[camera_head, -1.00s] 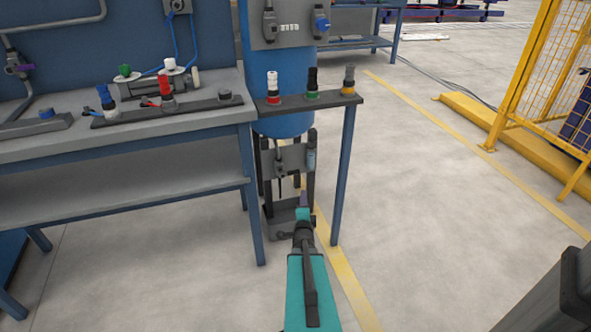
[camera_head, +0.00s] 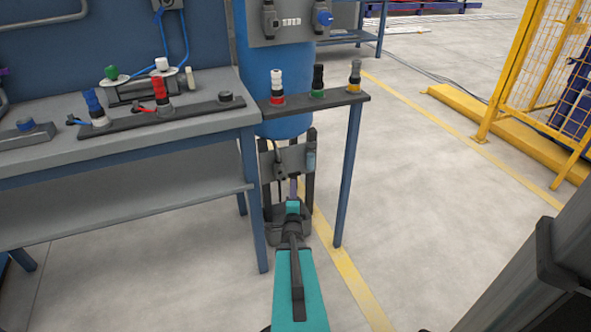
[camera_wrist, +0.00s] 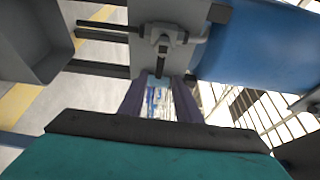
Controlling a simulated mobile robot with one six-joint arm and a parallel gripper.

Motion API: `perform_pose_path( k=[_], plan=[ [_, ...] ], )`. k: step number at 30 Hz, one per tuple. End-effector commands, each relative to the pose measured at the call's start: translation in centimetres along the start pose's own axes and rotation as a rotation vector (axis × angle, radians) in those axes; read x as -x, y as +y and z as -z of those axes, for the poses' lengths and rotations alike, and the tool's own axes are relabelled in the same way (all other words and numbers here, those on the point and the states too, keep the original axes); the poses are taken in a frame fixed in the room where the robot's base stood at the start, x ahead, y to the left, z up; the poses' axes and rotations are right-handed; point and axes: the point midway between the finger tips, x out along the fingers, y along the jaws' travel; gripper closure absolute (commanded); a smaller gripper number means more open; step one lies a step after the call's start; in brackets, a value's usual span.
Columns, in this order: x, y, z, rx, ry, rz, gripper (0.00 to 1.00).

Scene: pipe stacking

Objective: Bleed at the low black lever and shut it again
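A small grey valve sits on the grey plate (camera_head: 296,157) under the blue tank. It shows in the wrist view (camera_wrist: 162,40), straight ahead of my gripper. A thin dark bar (camera_wrist: 100,31) runs from the valve toward the grey bin, downward in the room. I cannot tell if this bar is the lever or an outlet pipe. My gripper (camera_wrist: 158,95) has its two purple fingers apart, with background showing between them. The fingertips stop just short of the valve, and nothing is seen held. In the head view my gripper (camera_head: 293,188) is low, in front of the plate.
The grey bin (camera_wrist: 35,40) lies close beside the fingers, below the valve. The blue tank (camera_wrist: 250,45) is above. A narrow shelf (camera_head: 318,101) with several coloured fittings overhangs, with a blue leg (camera_head: 347,180) on the right. The workbench (camera_head: 190,130) stands left.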

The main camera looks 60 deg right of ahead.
Motion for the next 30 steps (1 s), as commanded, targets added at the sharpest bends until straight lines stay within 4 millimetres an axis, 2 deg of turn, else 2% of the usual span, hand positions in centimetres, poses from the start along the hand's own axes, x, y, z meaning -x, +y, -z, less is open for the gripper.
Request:
perform_pose_path(
  k=[11,30],
  plan=[
    [-1.4,0.1,0.9,0.0,0.011,0.001,0.7],
    [-8.0,0.2,1.1,0.0,0.012,0.0,0.7]
  ],
)
